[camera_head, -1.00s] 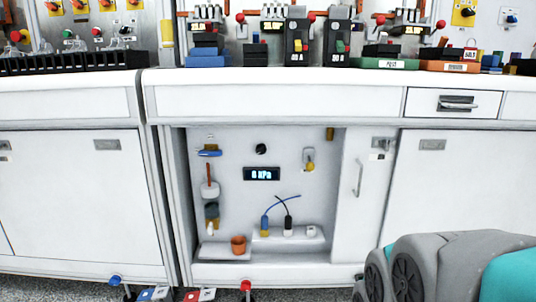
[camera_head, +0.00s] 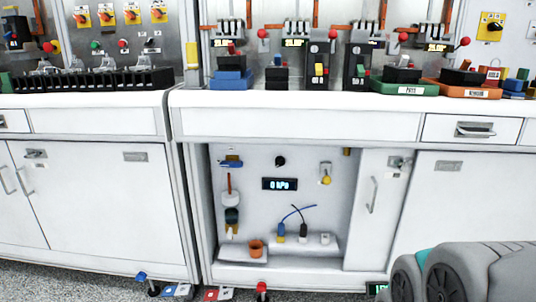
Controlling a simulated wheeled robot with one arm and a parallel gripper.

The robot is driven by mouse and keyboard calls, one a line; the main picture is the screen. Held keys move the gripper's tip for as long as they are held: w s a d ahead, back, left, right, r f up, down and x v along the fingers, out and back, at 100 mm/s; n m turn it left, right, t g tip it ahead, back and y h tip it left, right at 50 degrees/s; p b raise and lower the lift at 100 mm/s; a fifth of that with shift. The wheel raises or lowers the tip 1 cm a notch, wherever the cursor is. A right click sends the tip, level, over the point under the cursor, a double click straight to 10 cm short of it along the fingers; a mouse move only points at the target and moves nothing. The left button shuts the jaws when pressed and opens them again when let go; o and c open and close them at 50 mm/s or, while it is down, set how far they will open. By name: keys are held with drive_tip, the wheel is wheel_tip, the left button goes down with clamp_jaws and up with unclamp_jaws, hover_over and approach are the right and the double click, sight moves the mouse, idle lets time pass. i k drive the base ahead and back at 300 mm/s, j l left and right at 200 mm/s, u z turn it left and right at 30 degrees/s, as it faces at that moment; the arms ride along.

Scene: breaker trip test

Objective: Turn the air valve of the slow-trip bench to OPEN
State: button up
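An open cabinet bay (camera_head: 300,165) under the middle bench holds a pale panel. A blue lever-like part (camera_head: 231,163) sits at the panel's upper left, lying about level. A black round knob (camera_head: 280,161) is at the top centre, above a dark display (camera_head: 279,184) with lit blue characters that seem to read 0 hPa. A yellow-tipped part on a small plate (camera_head: 325,174) is at the right. I cannot tell from labels which part is the air valve. A grey and teal part of my arm (camera_head: 470,275) fills the lower right; my gripper is not in view.
Inside the bay are an orange cup (camera_head: 256,248) and blue and black cables (camera_head: 298,212). A cabinet door (camera_head: 378,208) with a vertical handle is right of the opening. Breakers and coloured trays crowd the bench top (camera_head: 300,101). Speckled floor shows at the lower left.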

sight(232, 162)
drive_tip(key=i+l, duration=0.3)
drive_tip(key=l, duration=0.15)
drive_tip(key=i+l+u, duration=0.15)
drive_tip(key=i+l, duration=0.15)
drive_tip(key=l, duration=0.15)
